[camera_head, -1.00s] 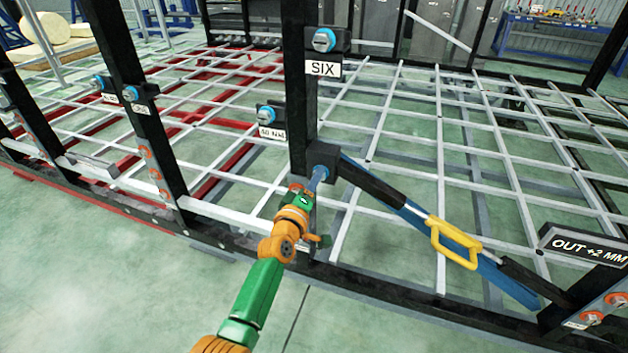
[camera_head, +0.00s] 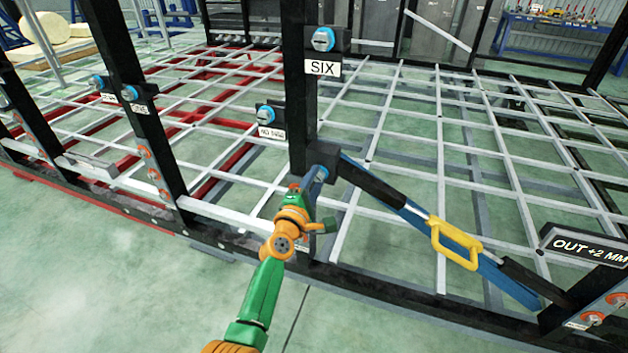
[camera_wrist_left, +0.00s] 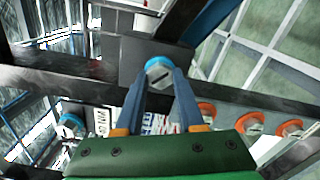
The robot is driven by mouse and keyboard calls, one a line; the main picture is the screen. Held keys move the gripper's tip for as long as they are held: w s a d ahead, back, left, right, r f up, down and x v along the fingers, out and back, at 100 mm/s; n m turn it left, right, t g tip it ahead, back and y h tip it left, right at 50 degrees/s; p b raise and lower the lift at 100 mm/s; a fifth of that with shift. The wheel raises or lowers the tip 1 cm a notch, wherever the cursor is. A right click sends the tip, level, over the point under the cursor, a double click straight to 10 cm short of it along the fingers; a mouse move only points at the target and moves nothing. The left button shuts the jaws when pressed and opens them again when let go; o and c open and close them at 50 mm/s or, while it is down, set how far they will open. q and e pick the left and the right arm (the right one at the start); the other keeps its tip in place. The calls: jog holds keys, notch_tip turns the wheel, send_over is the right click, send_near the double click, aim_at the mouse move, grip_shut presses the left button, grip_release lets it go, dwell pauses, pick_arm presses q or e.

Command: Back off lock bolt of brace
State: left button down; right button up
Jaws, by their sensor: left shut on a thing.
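The brace (camera_head: 380,190) is a black and blue bar with a yellow handle (camera_head: 452,243). It slopes down to the right from a dark block (camera_head: 322,154) on the black upright. The lock bolt, a round blue-rimmed head with a slot, sits at that block and shows in the left wrist view (camera_wrist_left: 158,70). My left gripper (camera_head: 316,180) is at the bolt, and its two fingers (camera_wrist_left: 160,88) are shut on the head from both sides. In the head view the gripper partly hides the bolt. My right gripper is not in view.
Another blue bolt (camera_head: 324,39) sits above the SIX label (camera_head: 322,68), and one sits at the left (camera_head: 267,114). A sign (camera_head: 588,246) reads OUT +2 MM. The grey grid floor frame lies behind; orange bolts (camera_wrist_left: 247,118) show close by in the wrist view.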

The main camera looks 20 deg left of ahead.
pick_arm(q)
jog(key=shift+w+r, duration=0.1)
jog(key=shift+r, duration=0.3)
jog(key=c, duration=0.9)
grip_release()
jog(key=o, duration=0.4)
jog(key=shift+f, duration=0.1)
jog(key=shift+w+d+f, duration=0.1)
jog(key=shift+d+f, duration=0.05)
jog(key=s+p, duration=0.1)
jog(key=s, duration=0.6)
jog(key=shift+s, duration=0.1)
